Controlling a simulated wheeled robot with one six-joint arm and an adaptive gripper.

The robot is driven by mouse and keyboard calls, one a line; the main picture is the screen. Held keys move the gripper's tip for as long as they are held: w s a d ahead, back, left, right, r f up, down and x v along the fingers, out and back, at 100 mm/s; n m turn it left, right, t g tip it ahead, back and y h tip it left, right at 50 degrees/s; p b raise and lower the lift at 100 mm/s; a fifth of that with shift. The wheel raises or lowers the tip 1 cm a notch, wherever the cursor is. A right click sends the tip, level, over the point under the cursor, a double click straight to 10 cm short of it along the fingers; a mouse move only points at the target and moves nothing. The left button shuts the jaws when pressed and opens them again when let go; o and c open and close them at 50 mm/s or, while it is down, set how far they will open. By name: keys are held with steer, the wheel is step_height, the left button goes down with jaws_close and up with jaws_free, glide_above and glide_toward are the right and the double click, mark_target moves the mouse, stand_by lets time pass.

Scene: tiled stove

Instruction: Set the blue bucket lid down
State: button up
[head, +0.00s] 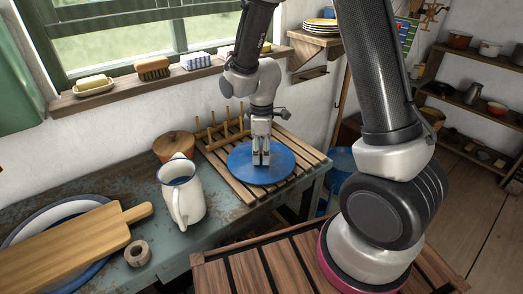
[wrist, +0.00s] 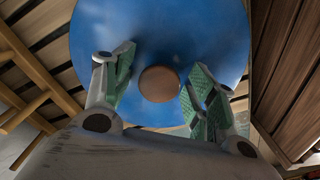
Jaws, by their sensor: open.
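The blue bucket lid (head: 246,166) is a flat round disc lying on the slatted wooden rack on the worktop, in the middle of the head view. In the wrist view the lid (wrist: 215,35) fills the upper middle, and its round brown knob (wrist: 159,84) shows between my fingers. My gripper (head: 261,160) points down over the lid, with its fingertips close to the lid's surface. In the wrist view my gripper (wrist: 155,80) is open, with a finger on each side of the knob and a gap to both. The knob is hidden in the head view.
The slatted rack (head: 310,157) has upright pegs at its back. A wooden board (head: 70,245) lies at the front left. A blue bucket (head: 342,160) stands below, right of the worktop.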

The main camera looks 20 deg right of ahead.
step_height(320, 180, up, 12)
steer(key=s+d+r+m+t, duration=0.2)
steer(key=s+d+r+m, duration=0.4)
steer(key=s, duration=0.3)
steer(key=s+d+r+m+t, duration=0.2)
steer(key=s+d+r+m, duration=0.5)
steer(key=s, duration=0.3)
steer(key=shift+d+r+m, duration=0.3)
steer(key=shift+d+m, duration=0.1)
steer(key=shift+d, duration=0.5)
